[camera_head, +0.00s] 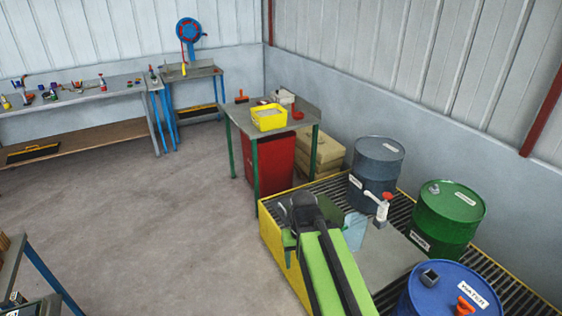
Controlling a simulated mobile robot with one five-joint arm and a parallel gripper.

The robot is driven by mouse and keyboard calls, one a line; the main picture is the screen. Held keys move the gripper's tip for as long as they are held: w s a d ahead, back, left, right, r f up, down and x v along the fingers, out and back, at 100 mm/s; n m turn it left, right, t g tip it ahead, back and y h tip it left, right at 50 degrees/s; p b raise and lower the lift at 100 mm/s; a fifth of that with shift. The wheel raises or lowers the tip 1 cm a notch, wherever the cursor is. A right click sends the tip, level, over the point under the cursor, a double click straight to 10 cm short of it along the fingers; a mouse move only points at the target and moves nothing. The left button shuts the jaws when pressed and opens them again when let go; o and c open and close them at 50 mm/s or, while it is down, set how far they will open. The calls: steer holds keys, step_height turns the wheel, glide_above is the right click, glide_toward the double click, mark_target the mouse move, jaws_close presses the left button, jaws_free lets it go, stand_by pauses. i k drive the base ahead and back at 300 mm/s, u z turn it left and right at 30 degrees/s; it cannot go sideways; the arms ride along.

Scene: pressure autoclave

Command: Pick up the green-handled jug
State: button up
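A pale, translucent bluish vessel (355,231), which looks like the jug, stands on the spill pallet just right of my arm. Its left side is partly hidden by the arm, and I cannot clearly make out a green handle. My green and black arm reaches up from the bottom of the picture over the pallet. My gripper (303,208) is at its far end, left of the vessel. The fingers are hidden or too small to tell whether they are open, or whether they touch anything.
The yellow-edged spill pallet (272,236) carries a grey drum (377,172), a green drum (446,222), a blue water drum (450,298) and a red-and-white pump (383,206). A table with a yellow tray (268,118) stands behind. Open floor lies left.

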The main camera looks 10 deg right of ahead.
mark_target(353, 231)
steer(key=u, duration=0.5)
steer(key=i, duration=1)
steer(key=u, duration=0.1)
